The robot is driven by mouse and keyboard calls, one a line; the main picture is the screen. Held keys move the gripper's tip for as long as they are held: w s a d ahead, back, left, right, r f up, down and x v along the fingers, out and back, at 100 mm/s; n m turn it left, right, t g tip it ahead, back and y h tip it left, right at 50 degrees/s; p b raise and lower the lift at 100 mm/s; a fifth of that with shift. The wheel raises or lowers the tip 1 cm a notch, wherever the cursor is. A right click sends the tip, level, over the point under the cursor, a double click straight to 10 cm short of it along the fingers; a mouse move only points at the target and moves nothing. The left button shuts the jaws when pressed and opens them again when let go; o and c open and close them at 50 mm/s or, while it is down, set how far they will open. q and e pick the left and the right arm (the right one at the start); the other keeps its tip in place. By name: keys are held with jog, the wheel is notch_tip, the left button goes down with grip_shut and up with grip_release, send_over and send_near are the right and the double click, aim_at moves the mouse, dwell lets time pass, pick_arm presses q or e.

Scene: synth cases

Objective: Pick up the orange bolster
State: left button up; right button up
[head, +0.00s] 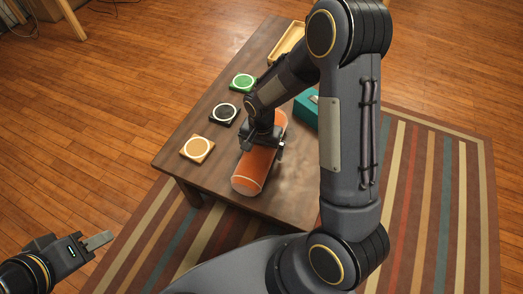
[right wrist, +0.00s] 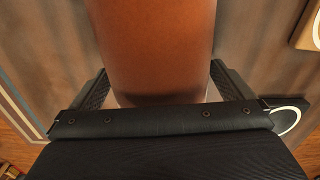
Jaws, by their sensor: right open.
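The orange bolster (head: 254,171) lies on the dark wooden table (head: 203,178) near its front edge. My right gripper (head: 263,141) is over the bolster's middle and hides part of it. In the right wrist view the bolster (right wrist: 158,45) runs between the two open fingers of my right gripper (right wrist: 160,88), with a finger on each side. I cannot tell whether either finger touches it. My left gripper (head: 99,240) is at the lower left, off the table and well away from the bolster. Its jaw state is unclear.
Coasters in orange (head: 197,149), black (head: 224,115) and green (head: 243,83) line the table's left side. A yellow tray (head: 287,43) is at the far end. A teal box (head: 306,108) stands right of the bolster, partly behind my arm. A striped rug (head: 440,190) lies below.

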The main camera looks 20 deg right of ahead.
jog(key=shift+r, duration=0.1)
jog(key=c, duration=1.2)
jog(key=shift+o, duration=0.2)
